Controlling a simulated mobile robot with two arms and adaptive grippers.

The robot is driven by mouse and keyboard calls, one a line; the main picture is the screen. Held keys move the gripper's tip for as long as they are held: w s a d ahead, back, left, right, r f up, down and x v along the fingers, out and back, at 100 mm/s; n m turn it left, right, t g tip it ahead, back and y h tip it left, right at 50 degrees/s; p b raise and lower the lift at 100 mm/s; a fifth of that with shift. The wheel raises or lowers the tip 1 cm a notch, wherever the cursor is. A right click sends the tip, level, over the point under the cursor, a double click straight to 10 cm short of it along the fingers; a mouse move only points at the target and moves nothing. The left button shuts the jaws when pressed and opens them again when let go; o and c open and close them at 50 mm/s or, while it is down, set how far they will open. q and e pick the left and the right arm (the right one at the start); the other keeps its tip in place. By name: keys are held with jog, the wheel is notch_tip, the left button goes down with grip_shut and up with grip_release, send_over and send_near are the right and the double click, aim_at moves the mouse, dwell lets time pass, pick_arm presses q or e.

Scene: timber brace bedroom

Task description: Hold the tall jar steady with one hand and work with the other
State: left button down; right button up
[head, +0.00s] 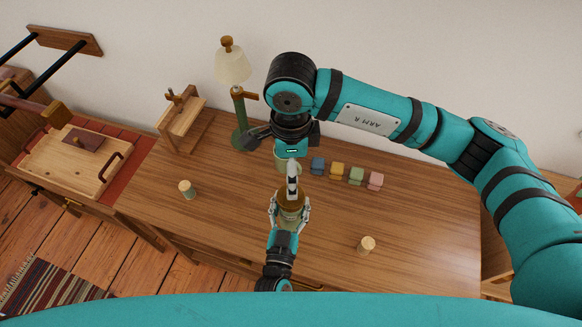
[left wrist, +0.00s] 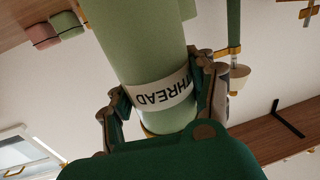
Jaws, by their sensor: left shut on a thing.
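The tall jar is pale green with a white THREAD label (left wrist: 162,92), upside down in the left wrist view. My left gripper (left wrist: 155,95) is shut on the jar (left wrist: 130,42) around the label. In the head view, the left gripper (head: 289,210) reaches up from the bottom edge, one pale finger on each side of the jar (head: 291,217). A brownish top (head: 290,196) shows there. My right gripper (head: 293,182) points down just above this top. Its fingers are seen edge-on, so their gap and any contact are unclear.
Small pale cylinders stand at left (head: 187,189) and front right (head: 366,245). A lamp (head: 233,65) and wooden stand (head: 182,118) are at the back. A tray (head: 48,168) sits left. The table (head: 420,225) is clear at right.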

pick_arm(q)
jog(key=shift+c, duration=1.7)
grip_release()
jog(key=s+a, duration=0.2)
jog(key=s, duration=0.9)
jog(key=shift+s, duration=0.4)
jog(key=shift+s+a, duration=0.1)
